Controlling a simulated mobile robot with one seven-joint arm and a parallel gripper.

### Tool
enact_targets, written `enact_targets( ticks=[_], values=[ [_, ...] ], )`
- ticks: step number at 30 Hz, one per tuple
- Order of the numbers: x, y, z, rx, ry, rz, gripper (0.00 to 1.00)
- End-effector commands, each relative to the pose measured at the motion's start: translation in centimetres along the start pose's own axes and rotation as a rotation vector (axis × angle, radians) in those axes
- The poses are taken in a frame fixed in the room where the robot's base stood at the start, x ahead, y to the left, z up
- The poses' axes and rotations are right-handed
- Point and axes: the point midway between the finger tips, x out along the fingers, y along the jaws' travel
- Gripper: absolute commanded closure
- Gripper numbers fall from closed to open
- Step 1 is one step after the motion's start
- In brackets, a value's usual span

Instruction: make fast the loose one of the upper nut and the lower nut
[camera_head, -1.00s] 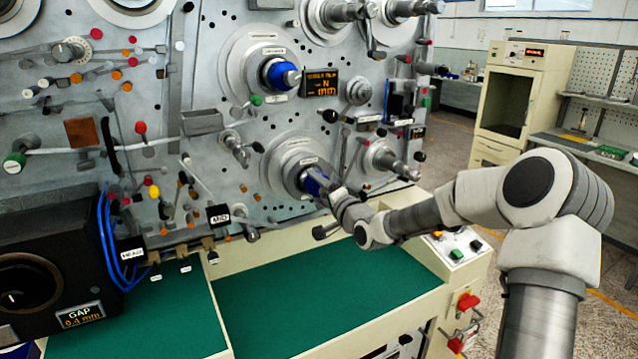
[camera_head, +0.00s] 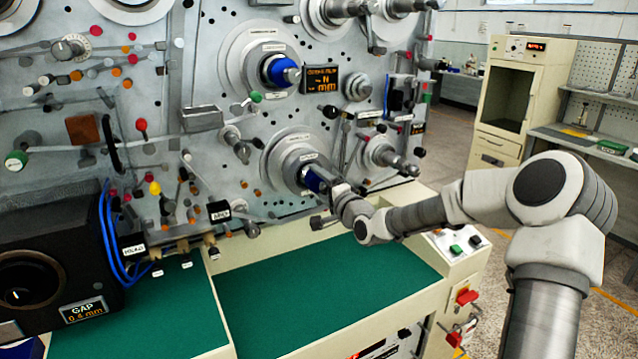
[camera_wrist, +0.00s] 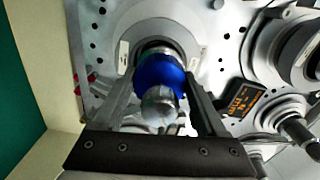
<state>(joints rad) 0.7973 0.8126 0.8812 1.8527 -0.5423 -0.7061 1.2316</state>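The upper nut (camera_head: 284,72) is a blue collar on the upper spindle, with nothing of mine near it. The lower nut (camera_head: 315,180) is a blue collar on the lower spindle, partly covered by my gripper (camera_head: 333,192) in the head view. In the wrist view the lower nut (camera_wrist: 158,75) lies between the two fingers of my gripper (camera_wrist: 158,98), with the spindle's grey end pointing at the camera. The fingers are close beside the nut on both sides. I cannot tell whether they press on it.
A dark display (camera_head: 321,79) with orange text sits right of the upper nut; its reading is too blurred. Knobs, levers and a grey spindle (camera_head: 385,157) crowd the panel around my wrist. The green bench top (camera_head: 320,292) below is clear. A black gap gauge (camera_head: 45,265) stands left.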

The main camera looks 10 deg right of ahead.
Motion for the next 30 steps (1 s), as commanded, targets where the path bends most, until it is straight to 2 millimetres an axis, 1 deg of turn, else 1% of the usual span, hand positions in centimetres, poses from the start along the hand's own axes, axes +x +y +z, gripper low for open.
enact_targets(
  ticks=[1, 3, 4, 11, 14, 17, 20, 30],
  values=[
    [0.0, 0.0, 0.0, 0.001, 0.000, 0.001, 0.16],
    [0.0, 0.0, 0.0, 0.000, 0.000, 0.000, 0.04],
    [0.0, 0.0, 0.0, 0.000, 0.000, 0.001, 0.00],
    [0.0, 0.0, 0.0, -0.002, 0.000, 0.000, 0.00],
    [-0.4, 0.0, 0.0, -0.003, 0.000, 0.000, 0.00],
    [-1.5, 0.1, -0.1, -0.003, 0.002, 0.001, 0.00],
    [-3.2, 0.1, -0.1, -0.005, 0.001, 0.002, 0.00],
    [-10.3, 0.0, -0.1, -0.003, 0.003, 0.002, 0.00]
  ],
)
